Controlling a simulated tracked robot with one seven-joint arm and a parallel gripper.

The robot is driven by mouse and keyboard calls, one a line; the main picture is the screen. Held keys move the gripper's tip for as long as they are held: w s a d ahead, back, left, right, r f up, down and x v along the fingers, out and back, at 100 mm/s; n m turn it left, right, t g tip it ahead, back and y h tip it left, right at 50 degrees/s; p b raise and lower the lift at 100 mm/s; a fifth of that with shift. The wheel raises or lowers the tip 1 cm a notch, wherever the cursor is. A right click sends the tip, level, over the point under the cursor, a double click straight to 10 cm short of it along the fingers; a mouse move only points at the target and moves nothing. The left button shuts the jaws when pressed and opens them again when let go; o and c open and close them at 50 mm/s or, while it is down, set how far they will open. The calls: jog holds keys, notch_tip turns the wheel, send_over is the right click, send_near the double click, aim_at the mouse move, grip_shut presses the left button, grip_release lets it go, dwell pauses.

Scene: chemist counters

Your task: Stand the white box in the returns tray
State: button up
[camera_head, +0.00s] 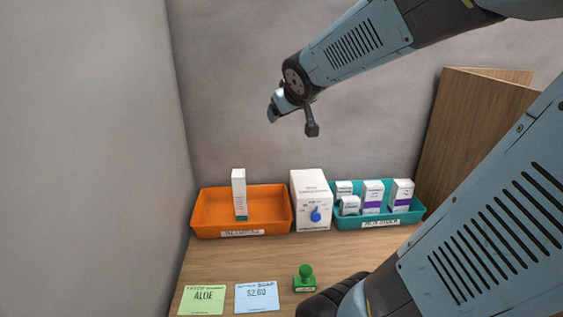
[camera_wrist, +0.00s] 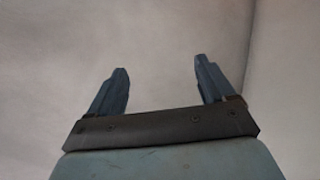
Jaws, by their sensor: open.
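In the head view, a slim white box (camera_head: 239,190) with a green lower end stands upright in the orange tray (camera_head: 205,229). The teal tray holds several small white boxes, some with purple bands. Both trays have front labels too small to read surely, so I cannot tell which is the returns tray. My gripper (camera_head: 273,112) is high above the counter, apart from everything. In the wrist view, its fingers (camera_wrist: 161,68) are spread and empty.
A green stamp (camera_head: 305,278), a green card (camera_head: 203,299) and a blue card (camera_head: 257,297) lie at the front of the counter. A grey wall is at left and behind. A wooden panel (camera_head: 480,120) stands at right. The counter between cards and trays is clear.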

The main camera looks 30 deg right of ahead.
jog(key=s+a+f+g+y, duration=0.1)
jog(key=s+a+f+g, duration=0.1)
jog(key=s+a, duration=0.3)
jog(key=s+a+f+m+g+y, duration=0.1)
jog(key=s+a, duration=0.5)
jog(key=s, duration=0.6)
jog(key=shift+s+f+g+y, duration=0.4)
jog(key=shift+f+g, duration=0.1)
jog(key=shift+g, duration=0.5)
